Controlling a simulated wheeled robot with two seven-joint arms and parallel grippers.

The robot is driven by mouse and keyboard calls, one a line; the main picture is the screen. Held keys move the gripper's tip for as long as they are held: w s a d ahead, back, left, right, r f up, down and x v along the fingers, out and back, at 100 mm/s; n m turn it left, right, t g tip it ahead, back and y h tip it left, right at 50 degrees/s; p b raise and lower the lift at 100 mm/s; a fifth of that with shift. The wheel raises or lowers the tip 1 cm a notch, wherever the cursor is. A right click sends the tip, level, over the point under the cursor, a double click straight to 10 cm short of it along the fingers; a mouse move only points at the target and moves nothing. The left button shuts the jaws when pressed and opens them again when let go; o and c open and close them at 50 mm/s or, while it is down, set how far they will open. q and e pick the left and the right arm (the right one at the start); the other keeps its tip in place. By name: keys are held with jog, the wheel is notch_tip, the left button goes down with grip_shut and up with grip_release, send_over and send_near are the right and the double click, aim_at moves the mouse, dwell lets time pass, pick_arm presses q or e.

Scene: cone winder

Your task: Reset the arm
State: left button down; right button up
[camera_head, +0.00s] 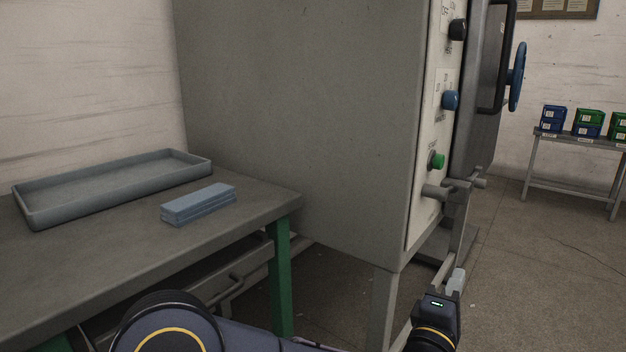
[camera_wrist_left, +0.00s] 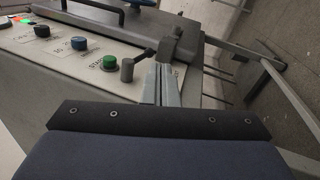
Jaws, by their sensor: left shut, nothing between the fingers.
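My left gripper (camera_head: 456,280) is at the lower right of the head view, in front of and below the machine's panel. Its two grey fingers (camera_wrist_left: 160,84) are together and empty in the wrist view. A grey metal arm with a round bar end (camera_head: 437,191) sticks out beside the panel, below the green button (camera_head: 436,160). In the wrist view this arm (camera_wrist_left: 172,48) shows just beyond my fingertips, its lower part overlapped by them. I cannot tell whether they touch. My right gripper is not in view.
The large grey machine cabinet (camera_head: 300,110) fills the middle, with a blue knob (camera_head: 451,100), a black knob (camera_head: 457,30) and a blue handwheel (camera_head: 517,76). At left, a table carries a grey tray (camera_head: 40,217) and a blue-grey block (camera_head: 198,203). Floor at right is open.

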pick_arm(q)
jog(key=w+a+r+m+g, duration=0.25)
jog(key=a+m, duration=0.25)
jog(key=a, duration=0.7)
jog(key=s+a+f+m+g+y+p, duration=0.1)
jog(key=s+a+m+y, duration=0.1)
jog(key=a, duration=0.6)
jog(key=s+a+f+m+g+y, duration=0.1)
jog(key=s+a+f+g+y, duration=0.1)
jog(key=a, duration=0.6)
jog(key=s+a+f+m+g+y+p, duration=0.1)
jog(key=s+a+f+g+y, duration=0.1)
jog(key=s+a+f, duration=0.35)
jog(key=s+a+f+m+g+y, duration=0.1)
jog(key=s+a+f+g, duration=0.1)
jog(key=s+a, duration=0.6)
jog(key=s+a+f+m+g+y+p, duration=0.15)
jog(key=s+a+f, duration=0.25)
jog(key=s, duration=0.6)
notch_tip(320, 180, up, 38)
jog(key=w+p, duration=0.1)
jog(key=p, duration=3.5)
jog(key=shift+d+f+n+g+p, duration=0.15)
jog(key=shift+d+n+g+p, duration=0.15)
jog(key=shift+n+p, duration=0.1)
